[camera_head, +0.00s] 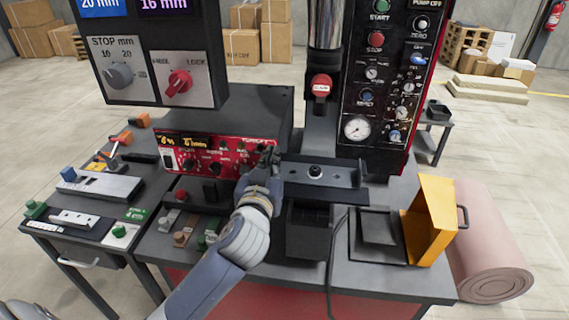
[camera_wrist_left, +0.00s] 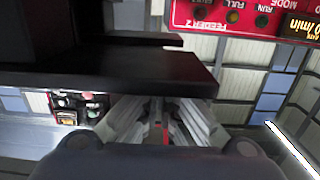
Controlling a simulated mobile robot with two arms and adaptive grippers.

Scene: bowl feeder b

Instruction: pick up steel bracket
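I cannot pick out the steel bracket with certainty in either view. My left gripper (camera_head: 264,162) is at the left end of a dark metal chute (camera_head: 345,178), in front of the red control panel. In the left wrist view its pale fingers (camera_wrist_left: 160,120) reach forward close below a dark slab, with a thin red strip showing between them. Whether anything is between the fingertips, and how far apart they are, is not clear. My right gripper is not in view.
The red feeder panel (camera_head: 215,155) stands just behind the left gripper. A tall black control column (camera_head: 385,90) rises behind the chute. A dark open bin (camera_head: 309,235) is below it. An orange guard (camera_head: 428,222) stands at the right. A side table (camera_head: 85,235) with fixtures is at the left.

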